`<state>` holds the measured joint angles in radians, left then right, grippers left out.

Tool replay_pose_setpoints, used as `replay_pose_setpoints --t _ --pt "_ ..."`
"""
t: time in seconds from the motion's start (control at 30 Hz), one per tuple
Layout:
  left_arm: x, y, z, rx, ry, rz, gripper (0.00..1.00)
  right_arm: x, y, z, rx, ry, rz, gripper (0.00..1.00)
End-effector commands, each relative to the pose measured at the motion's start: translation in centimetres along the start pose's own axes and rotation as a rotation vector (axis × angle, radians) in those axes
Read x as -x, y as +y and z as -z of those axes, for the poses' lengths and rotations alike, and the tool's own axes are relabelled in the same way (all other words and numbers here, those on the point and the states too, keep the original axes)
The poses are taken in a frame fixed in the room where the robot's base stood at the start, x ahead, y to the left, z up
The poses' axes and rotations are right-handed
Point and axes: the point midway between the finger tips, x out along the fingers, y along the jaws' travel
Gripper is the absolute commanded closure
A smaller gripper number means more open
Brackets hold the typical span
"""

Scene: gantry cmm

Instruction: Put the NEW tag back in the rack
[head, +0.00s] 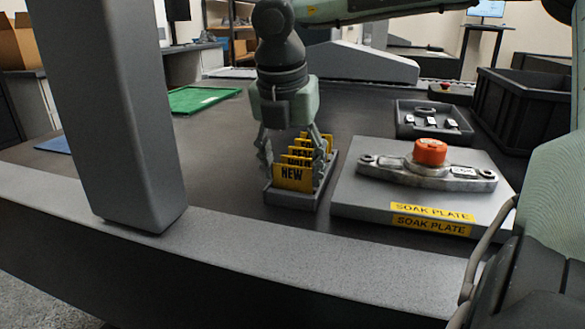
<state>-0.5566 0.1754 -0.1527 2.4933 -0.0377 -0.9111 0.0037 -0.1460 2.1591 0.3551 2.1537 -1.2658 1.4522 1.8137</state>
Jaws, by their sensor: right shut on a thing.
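The yellow NEW tag (292,178) stands upright at the front of the small grey rack (292,201), its lower edge close to the rack's front wall. I cannot tell whether it is fully seated. Several more yellow tags (301,152) stand behind it, their lettering partly covered. My right gripper (292,160) reaches down over the rack with one finger on each side of the tags. It is shut on the NEW tag, as far as the view shows; the contact is partly hidden. My left gripper is not in view.
Right of the rack, a grey soak plate (345,200) carries a metal part (470,178) with an orange knob (430,152). Behind it are a tray (405,131) of small parts and a black crate (515,112). A green mat (200,99) lies left. The table between mat and rack is clear.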

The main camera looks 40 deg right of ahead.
Motion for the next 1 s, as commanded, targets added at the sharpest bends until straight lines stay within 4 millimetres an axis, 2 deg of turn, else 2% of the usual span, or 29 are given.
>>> replay_pose_setpoints --t 0.3,0.33,0.5,0.73,0.83,1.0 --pt "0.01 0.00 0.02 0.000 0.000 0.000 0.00 0.04 0.01 -0.02 0.000 0.000 0.000 0.56" --pt "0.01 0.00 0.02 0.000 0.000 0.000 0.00 0.04 0.00 -0.02 0.000 0.000 0.000 0.37" --pt "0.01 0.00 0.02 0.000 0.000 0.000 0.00 0.03 0.00 -0.01 0.000 0.000 0.000 0.16" --pt "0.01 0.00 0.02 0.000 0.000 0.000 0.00 0.03 0.00 -0.01 0.000 0.000 0.000 0.16" --pt "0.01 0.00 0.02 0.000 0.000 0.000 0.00 0.02 0.00 0.00 0.000 0.000 0.000 0.06" --pt "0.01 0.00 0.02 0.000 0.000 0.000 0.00 0.02 0.00 0.00 0.000 0.000 0.000 0.06"
